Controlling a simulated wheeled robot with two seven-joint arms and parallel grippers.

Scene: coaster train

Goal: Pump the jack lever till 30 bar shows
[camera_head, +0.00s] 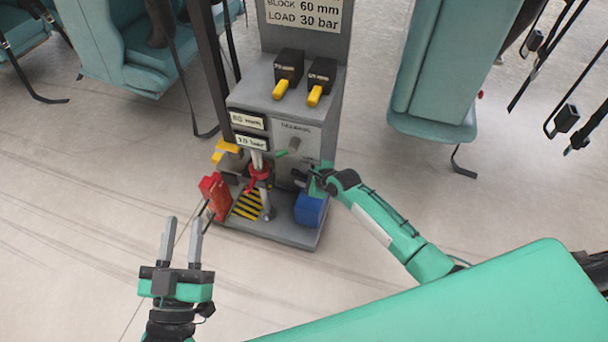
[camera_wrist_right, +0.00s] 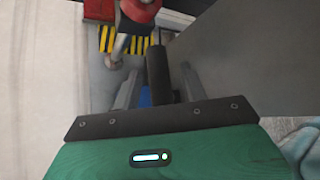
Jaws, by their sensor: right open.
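The jack (camera_head: 259,171), with a red collar and grey metal parts, stands in the lower bay of a grey test stand. Its red part also shows at the top of the right wrist view (camera_wrist_right: 140,10). The dark lever grip (camera_wrist_right: 158,72) lies between the fingers of my right gripper (camera_wrist_right: 158,90), which is open around it; I cannot tell if a finger touches it. In the head view my right gripper (camera_head: 312,181) is at the bay's right side. The lower display (camera_head: 250,141) appears to read 30 bar. My left gripper (camera_head: 184,224) is open and empty above the floor.
The upper display (camera_head: 247,120) reads 60 mm. The sign (camera_head: 304,14) reads BLOCK 60 mm, LOAD 30 bar. A red block (camera_head: 216,197) and a blue block (camera_head: 309,209) flank the jack. Two yellow-handled switches (camera_head: 288,72) sit above. Teal seats (camera_head: 432,70) stand behind.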

